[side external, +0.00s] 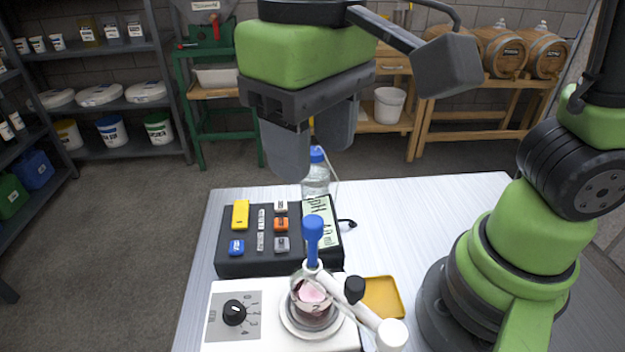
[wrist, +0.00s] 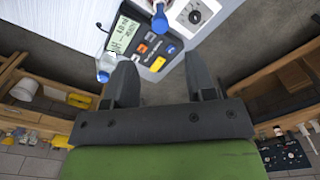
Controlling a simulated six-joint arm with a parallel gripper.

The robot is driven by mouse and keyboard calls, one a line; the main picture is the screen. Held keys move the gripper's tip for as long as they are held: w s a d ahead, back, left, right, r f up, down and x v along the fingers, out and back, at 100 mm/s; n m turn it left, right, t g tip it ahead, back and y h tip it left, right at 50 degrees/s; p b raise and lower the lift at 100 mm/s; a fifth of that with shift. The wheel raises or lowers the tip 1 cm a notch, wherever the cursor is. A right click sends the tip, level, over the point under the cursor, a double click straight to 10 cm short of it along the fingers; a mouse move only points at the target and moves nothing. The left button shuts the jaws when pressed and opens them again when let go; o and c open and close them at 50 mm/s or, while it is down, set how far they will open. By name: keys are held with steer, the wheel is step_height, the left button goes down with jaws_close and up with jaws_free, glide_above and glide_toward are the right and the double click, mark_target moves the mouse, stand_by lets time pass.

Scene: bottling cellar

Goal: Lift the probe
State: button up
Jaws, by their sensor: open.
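The probe (side external: 313,238) has a blue top and stands roughly upright over a glass beaker (side external: 312,298) of pink liquid, beside a white holder arm (side external: 345,297). Its lower end is hard to make out. In the wrist view the blue top of the probe (wrist: 160,20) shows beyond the fingertips, near the top edge. My gripper (side external: 315,164) is open and empty, above and behind the probe and apart from it. In the wrist view my gripper (wrist: 161,65) has its two fingers wide apart.
The beaker stands on a white stirrer (side external: 235,338) with a dial. Behind it is a dark meter (side external: 228,262) with coloured buttons. A blue-capped bottle (side external: 316,182) stands close below my gripper. A yellow tray (side external: 384,296) lies right of the beaker. The table's (side external: 430,205) back right is clear.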

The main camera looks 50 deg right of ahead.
mark_target(313, 220)
step_height(313, 220, down, 9)
steer(key=shift+r, duration=0.1)
stand_by(0.3)
